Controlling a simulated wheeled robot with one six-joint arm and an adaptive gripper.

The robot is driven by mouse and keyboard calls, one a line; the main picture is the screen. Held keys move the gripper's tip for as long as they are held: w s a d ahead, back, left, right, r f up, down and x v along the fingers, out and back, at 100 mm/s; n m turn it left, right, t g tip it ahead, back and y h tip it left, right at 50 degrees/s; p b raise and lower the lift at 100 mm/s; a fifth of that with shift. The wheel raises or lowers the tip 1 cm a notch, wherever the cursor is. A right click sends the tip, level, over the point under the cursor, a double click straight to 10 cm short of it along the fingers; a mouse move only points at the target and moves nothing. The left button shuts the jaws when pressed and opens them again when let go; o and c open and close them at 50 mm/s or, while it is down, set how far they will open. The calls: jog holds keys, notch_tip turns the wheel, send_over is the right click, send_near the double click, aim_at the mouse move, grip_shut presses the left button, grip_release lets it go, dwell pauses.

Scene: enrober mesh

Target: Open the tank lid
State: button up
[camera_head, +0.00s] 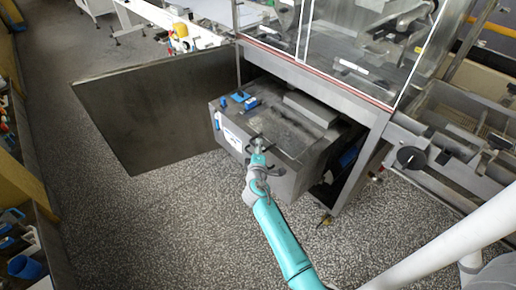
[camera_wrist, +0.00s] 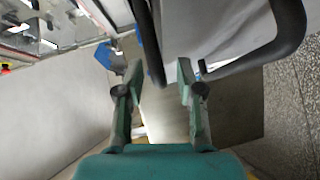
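The grey tank (camera_head: 288,183) sits under the machine frame, with its flat dark lid (camera_head: 282,122) lying shut on top. My gripper (camera_head: 258,152) is at the lid's near edge, beside a small dark handle. In the wrist view my gripper (camera_wrist: 157,75) has its two teal fingers apart. A black handle bar (camera_wrist: 150,40) runs down into the gap between them, and I see no finger clearly pressing on it. Another curved black bar (camera_wrist: 288,25) shows at the right. Whether the two bars join is hidden.
A large dark panel (camera_head: 150,105) stands swung out left of the tank. Clear machine walls (camera_head: 350,45) rise above it, and a frame post (camera_head: 360,165) stands close on its right. Blue parts (camera_head: 243,98) sit on the tank's left side. The speckled floor in front is clear.

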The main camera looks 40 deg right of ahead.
jog(key=shift+w+d, duration=0.1)
grip_shut()
jog(key=shift+r, duration=0.15)
